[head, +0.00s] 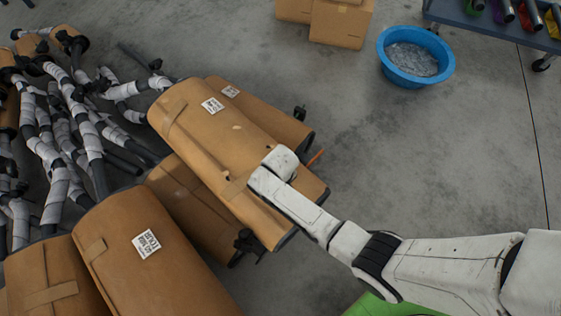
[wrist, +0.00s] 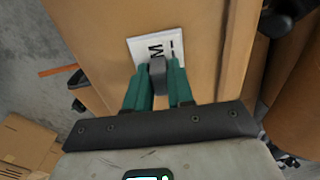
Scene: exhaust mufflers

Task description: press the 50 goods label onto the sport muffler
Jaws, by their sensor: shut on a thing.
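A large brown cardboard-wrapped muffler (head: 208,137) lies under my gripper, with a printed white label (head: 212,105) near its far end. I cannot read which muffler is the sport one. In the wrist view, my gripper (wrist: 158,68) has its green fingers shut on a small grey grip piece (wrist: 157,77). A white label (wrist: 148,47) with a black letter M sits right at that piece, facing the brown wrap (wrist: 205,40). The fingers hide part of this label. I cannot tell whether it touches the wrap. The head view hides the fingers behind my white wrist.
More wrapped mufflers (head: 150,255) lie close by at the lower left. White-banded pipes (head: 85,115) crowd the left. Cartons (head: 340,22), a blue tub (head: 412,80) and a cart (head: 500,30) stand at the back. The floor at right centre is clear.

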